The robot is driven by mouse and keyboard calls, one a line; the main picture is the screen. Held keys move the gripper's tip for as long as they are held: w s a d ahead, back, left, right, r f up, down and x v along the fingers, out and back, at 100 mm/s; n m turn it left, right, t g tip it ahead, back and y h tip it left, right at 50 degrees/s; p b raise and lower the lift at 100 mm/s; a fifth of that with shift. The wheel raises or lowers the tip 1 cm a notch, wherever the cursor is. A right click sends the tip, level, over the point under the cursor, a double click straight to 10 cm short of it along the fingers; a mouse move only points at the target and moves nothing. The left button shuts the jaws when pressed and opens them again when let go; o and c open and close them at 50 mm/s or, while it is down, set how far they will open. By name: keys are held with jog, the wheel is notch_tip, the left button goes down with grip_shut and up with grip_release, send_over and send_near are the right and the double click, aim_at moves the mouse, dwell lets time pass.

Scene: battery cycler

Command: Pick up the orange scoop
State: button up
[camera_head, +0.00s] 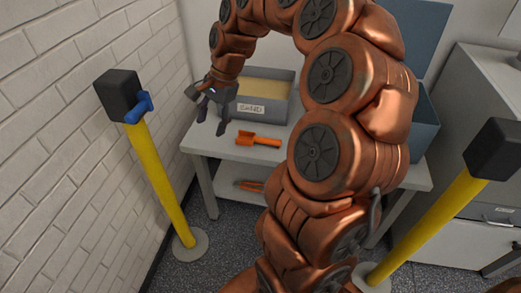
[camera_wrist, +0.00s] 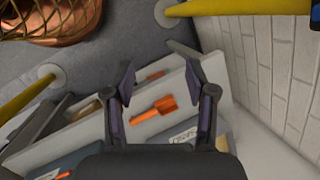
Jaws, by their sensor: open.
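The orange scoop (camera_head: 258,139) lies flat on the white table near its front edge, its head to the left and its handle to the right. It also shows in the wrist view (camera_wrist: 154,108), framed between the fingers. My gripper (camera_head: 211,120) is open and empty. In the head view it is above the table's left part, left of the scoop and in front of the grey bin. In the wrist view my two dark fingers (camera_wrist: 160,82) stand wide apart, and neither appears to touch the scoop.
A grey bin (camera_head: 265,109) with a label and tan contents stands behind the scoop. A blue lidded box (camera_head: 425,112) is at the right. An orange-handled tool (camera_head: 249,185) lies on the lower shelf. Yellow posts (camera_head: 158,180) flank the table; a brick wall (camera_head: 60,110) is left.

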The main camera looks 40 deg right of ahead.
jog(key=w+d+f+m+t+b, duration=0.1)
jog(key=w+d+f+m+b, duration=0.3)
jog(key=d+f+m, duration=0.65)
jog(key=m+t+b, duration=0.1)
jog(key=m+b, duration=0.2)
send_near(259, 140)
jog(key=shift+s+d+f+h, duration=0.3)
jog(key=shift+s+d+f, duration=0.45)
jog(key=shift+s, duration=0.1)
jog(key=shift+d+f, duration=0.2)
jog(key=shift+f, duration=0.05)
jog(key=shift+f+m, duration=0.25)
jog(key=shift+f, duration=0.05)
jog(key=shift+b+x, duration=0.65)
jog(key=shift+x, duration=2.7)
jog(key=shift+a+r, duration=0.1)
jog(key=shift+a, duration=0.1)
jog(key=shift+c, duration=0.2)
grip_shut()
